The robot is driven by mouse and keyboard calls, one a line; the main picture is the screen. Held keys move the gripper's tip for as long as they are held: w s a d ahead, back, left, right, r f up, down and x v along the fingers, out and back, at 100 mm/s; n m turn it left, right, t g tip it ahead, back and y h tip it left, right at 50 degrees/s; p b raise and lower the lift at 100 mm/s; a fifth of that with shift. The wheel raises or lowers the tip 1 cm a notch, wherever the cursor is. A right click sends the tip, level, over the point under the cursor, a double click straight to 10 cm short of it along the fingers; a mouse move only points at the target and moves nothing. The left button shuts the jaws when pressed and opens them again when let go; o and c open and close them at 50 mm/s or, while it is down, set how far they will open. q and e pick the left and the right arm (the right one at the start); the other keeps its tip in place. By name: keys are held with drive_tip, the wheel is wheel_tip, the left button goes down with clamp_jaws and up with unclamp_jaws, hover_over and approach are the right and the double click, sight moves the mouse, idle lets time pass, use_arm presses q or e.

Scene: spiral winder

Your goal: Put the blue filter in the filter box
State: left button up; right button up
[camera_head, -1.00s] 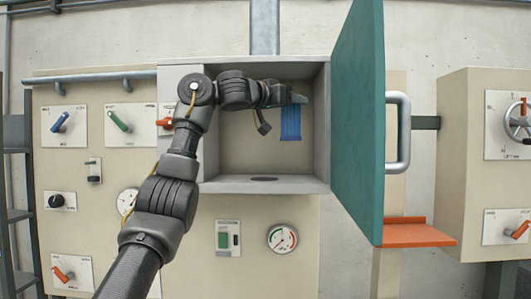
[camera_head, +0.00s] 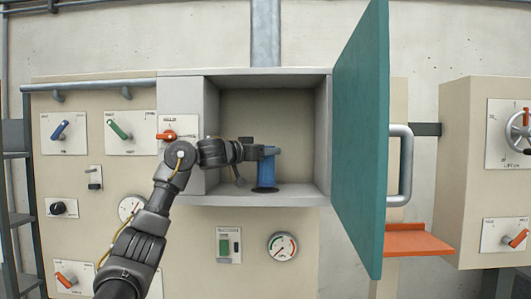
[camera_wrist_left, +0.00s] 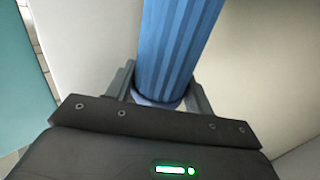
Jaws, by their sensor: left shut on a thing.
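The blue filter (camera_head: 267,175) is an upright ribbed cylinder inside the open grey filter box (camera_head: 240,200). Its lower end is at the dark round spot (camera_head: 265,190) on the box floor; I cannot tell whether it is fully seated. My left gripper (camera_head: 264,151) reaches in from the left and is shut on the filter near its upper end. In the left wrist view the filter (camera_wrist_left: 178,45) runs between the two fingers, with a pale ring at its near end. My right gripper is not in view.
The teal door (camera_head: 360,140) stands open on the right of the box, with a grey handle (camera_head: 402,165). An orange ledge (camera_head: 415,240) is below it. Panels with knobs and gauges (camera_head: 282,246) surround the box. Free room remains beside the filter inside.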

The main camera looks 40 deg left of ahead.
use_arm(q)
drive_tip(key=shift+a+f, duration=0.15)
drive_tip(key=shift+f, duration=0.4)
drive_tip(key=shift+d+f, duration=0.1)
drive_tip(key=shift+d, duration=0.1)
drive_tip(key=shift+f, duration=0.15)
drive_tip(key=o, duration=1)
drive_tip(key=shift+a, duration=0.1)
drive_tip(key=shift+o, duration=0.2)
